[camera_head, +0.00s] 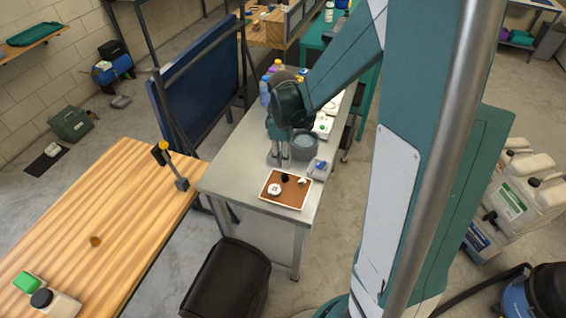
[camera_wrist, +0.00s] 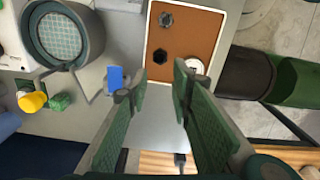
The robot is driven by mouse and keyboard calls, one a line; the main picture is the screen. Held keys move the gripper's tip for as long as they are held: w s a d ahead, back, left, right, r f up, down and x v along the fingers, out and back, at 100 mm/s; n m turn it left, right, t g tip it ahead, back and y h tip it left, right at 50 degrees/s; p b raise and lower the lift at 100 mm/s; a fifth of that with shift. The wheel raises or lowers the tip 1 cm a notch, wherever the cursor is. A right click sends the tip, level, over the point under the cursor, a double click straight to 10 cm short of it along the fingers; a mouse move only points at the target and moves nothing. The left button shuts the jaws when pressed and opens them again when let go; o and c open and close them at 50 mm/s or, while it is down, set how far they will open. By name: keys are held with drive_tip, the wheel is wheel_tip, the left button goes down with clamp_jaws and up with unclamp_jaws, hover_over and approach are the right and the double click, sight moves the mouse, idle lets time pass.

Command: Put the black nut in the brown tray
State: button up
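The brown tray (camera_head: 289,199) with a pale rim lies on the grey metal table; it also shows in the wrist view (camera_wrist: 184,40). The black nut (camera_wrist: 160,57) lies on the tray's brown floor in the wrist view. In the head view it is a small dark spot (camera_head: 285,177) near the tray's back edge. A grey nut-like piece (camera_wrist: 165,19) and a white round piece (camera_wrist: 195,67) also lie on the tray. My gripper (camera_wrist: 160,78) is open and empty, its fingertips apart in line with the black nut. In the head view my gripper (camera_head: 278,160) is above the table behind the tray.
A grey round pot with a mesh (camera_head: 304,146) stands behind the tray. A small blue object (camera_wrist: 115,77) lies beside the tray. Bottles (camera_head: 266,88) stand farther back. A wooden bench (camera_head: 130,190) is at left, and a black seat (camera_head: 228,280) is in front.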

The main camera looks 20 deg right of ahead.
drive_tip(key=shift+r, duration=1.05)
drive_tip(key=shift+r, duration=0.1)
drive_tip(key=s+a+r+m+t, duration=0.3)
drive_tip(key=s+a+r+m, duration=0.1)
drive_tip(key=s+r, duration=0.5)
drive_tip(key=s+a+r+m+t, duration=0.4)
drive_tip(key=s+r+m, duration=0.2)
drive_tip(key=s+r, duration=0.3)
drive_tip(key=shift+s+r, duration=0.3)
drive_tip(key=shift+r, duration=0.2)
drive_tip(key=shift+a, duration=0.1)
idle(0.4)
